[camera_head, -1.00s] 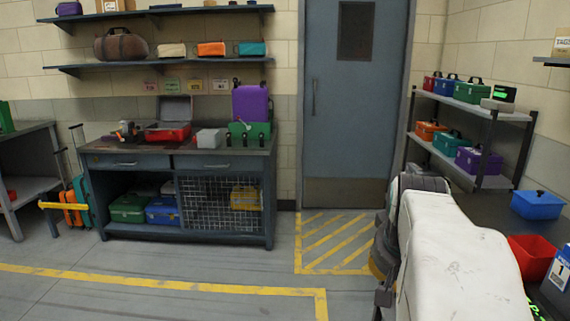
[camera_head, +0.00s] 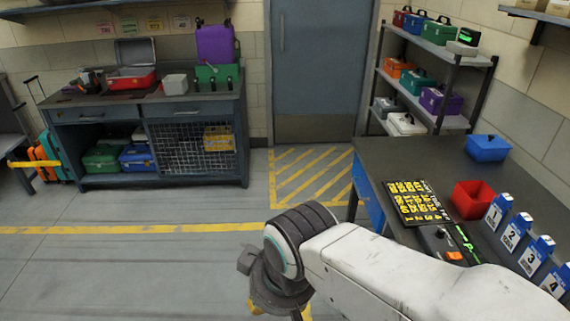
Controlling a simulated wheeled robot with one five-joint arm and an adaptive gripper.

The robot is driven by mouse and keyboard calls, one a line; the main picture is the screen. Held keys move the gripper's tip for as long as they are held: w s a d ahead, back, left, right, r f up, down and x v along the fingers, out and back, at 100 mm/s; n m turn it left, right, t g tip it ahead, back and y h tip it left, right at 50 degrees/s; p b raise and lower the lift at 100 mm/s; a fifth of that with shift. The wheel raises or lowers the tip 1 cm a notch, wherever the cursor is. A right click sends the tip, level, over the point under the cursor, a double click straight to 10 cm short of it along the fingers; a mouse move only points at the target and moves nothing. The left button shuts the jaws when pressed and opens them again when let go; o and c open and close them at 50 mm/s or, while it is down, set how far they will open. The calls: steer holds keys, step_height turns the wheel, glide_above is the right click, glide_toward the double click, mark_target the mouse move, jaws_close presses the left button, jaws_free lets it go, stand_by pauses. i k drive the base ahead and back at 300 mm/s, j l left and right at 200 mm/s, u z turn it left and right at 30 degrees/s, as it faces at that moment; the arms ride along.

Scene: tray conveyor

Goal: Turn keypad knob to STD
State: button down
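A black keypad (camera_head: 418,202) with yellow keys lies on the dark counter at the right. Just in front of it is a dark panel with an orange button (camera_head: 454,256), a green lit display (camera_head: 467,243) and what looks like a small dark knob (camera_head: 439,233). The knob's pointer and the STD label are too small to read, and my arm covers the panel's near edge. My white arm reaches left across the lower picture. Its dark end (camera_head: 272,288) hangs over the floor, left of the counter and apart from the panel.
A red open bin (camera_head: 473,199), a blue box (camera_head: 487,148) and several numbered blue-and-white cartons (camera_head: 513,232) stand on the counter. A shelf rack (camera_head: 440,55) with toolboxes is behind. A workbench (camera_head: 150,112) stands at the left. The floor between is clear.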

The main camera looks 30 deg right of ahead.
mark_target(440, 233)
steer(key=z, duration=2.65)
